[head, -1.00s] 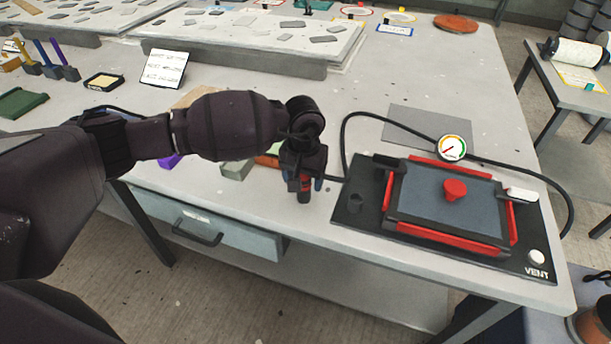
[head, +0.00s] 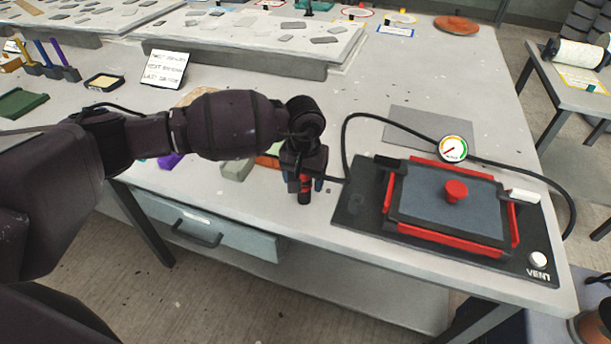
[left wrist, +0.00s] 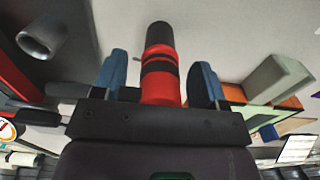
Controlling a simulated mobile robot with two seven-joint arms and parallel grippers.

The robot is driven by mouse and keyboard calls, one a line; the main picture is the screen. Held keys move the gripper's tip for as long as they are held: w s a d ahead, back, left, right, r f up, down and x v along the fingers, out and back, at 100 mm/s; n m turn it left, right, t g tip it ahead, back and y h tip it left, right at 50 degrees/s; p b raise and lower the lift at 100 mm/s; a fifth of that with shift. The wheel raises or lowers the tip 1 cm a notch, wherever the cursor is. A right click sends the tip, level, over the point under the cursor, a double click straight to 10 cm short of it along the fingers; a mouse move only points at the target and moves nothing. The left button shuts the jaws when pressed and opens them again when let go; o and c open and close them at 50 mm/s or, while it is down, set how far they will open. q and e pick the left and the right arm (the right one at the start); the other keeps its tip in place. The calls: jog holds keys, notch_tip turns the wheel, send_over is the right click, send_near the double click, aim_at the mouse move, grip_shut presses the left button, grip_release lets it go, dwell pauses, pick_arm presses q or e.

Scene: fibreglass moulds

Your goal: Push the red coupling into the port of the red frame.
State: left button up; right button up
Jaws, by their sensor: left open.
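My left gripper (head: 305,188) is open over the front part of the table, left of the red frame (head: 449,241). The red coupling (head: 305,192) is between its fingers. In the left wrist view, the coupling (left wrist: 160,80), red with black bands and a dark end, stands between the two blue fingertips (left wrist: 158,75), with gaps on both sides. The port (head: 356,203) is a dark round socket on the black base, left of the frame and right of my gripper. It also shows in the left wrist view as a grey ring (left wrist: 40,38), apart from the coupling. My right gripper is not in view.
A black hose (head: 345,130) loops behind the frame past a gauge (head: 453,149). A red knob (head: 456,190) and a white vent button (head: 538,259) are on the unit. Coloured blocks (head: 237,169) lie left of my gripper. The table's front edge is close.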

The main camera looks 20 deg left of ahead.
pick_arm(q)
jog(key=shift+f, duration=0.1)
dwell(0.5)
jog(key=c, duration=1.2)
jog(key=shift+r+p, duration=0.8)
jog(key=shift+r, duration=2.3)
